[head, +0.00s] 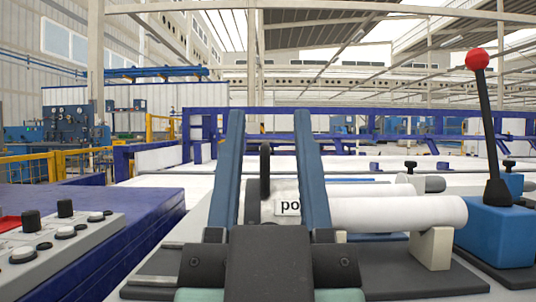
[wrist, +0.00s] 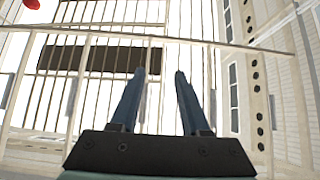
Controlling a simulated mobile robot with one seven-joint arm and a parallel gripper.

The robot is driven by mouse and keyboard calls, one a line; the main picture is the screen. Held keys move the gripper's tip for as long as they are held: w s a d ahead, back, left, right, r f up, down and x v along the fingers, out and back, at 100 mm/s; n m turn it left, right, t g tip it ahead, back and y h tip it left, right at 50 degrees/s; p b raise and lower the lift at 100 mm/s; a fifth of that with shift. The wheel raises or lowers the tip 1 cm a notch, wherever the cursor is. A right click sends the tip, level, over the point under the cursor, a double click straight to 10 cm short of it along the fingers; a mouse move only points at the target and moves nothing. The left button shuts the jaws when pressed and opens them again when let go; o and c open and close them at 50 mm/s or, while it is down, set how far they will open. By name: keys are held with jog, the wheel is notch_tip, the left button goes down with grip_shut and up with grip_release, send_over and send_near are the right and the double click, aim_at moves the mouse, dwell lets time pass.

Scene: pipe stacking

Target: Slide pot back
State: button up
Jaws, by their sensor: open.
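A white label reading "po", its rest cut off by a finger, marks the pot (head: 288,208), which shows in the head view between and behind my gripper's fingers. A dark upright rod (head: 265,170) stands beside the label; I cannot tell whether it is part of the pot. Most of the pot's shape is hidden by my gripper. My gripper (head: 268,112) points upward, with its two blue fingers apart and nothing seen between them at the tips. In the wrist view my gripper (wrist: 159,72) is open against the roof beams, and no pot shows there.
White pipes (head: 395,213) lie on a beige support (head: 431,248) at the right. A blue box with a red-knobbed lever (head: 487,130) stands at the far right. A button panel (head: 55,240) is at the left. Blue rails (head: 350,125) run behind.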

jog(key=w+r+g+p, duration=0.3)
jog(key=w+p, duration=0.5)
jog(key=p, duration=0.8)
jog(key=n+g+p, duration=0.2)
jog(key=g+p, duration=0.4)
jog(key=p, duration=2.4)
send_near(266, 147)
jog(key=w, duration=0.2)
jog(key=w+p, duration=0.1)
jog(key=w, duration=1.1)
jog(key=shift+w+a+f, duration=0.1)
jog(key=shift+w+f, duration=0.05)
jog(key=shift+w, duration=0.05)
jog(key=shift+c, duration=0.2)
grip_shut()
